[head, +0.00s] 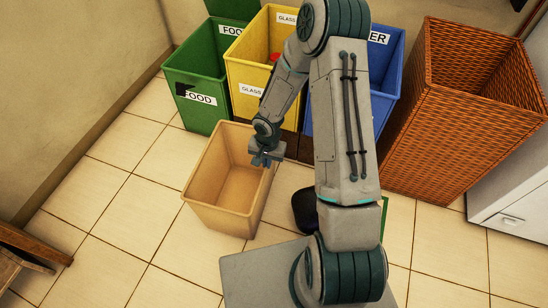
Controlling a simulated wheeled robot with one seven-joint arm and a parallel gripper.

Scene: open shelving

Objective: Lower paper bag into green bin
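The green bin (183,112), labelled FOOD, stands at the back left with its green lid (229,31) raised. A tan, open-topped container (213,210) that may be the paper bag is in front of the bins, apart from the green bin in the picture. Its inside looks empty. My gripper (267,161) points down at its right rim, to the right of and nearer than the green bin. The fingers are small and partly merge with the rim. I cannot tell whether they grip it, or whether the container rests on the floor.
A yellow bin (256,73) labelled GLASS and a blue bin (386,102) stand right of the green bin, partly behind my arm. A wicker basket (432,140) is at the right. A dark object (304,211) lies beside my arm.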

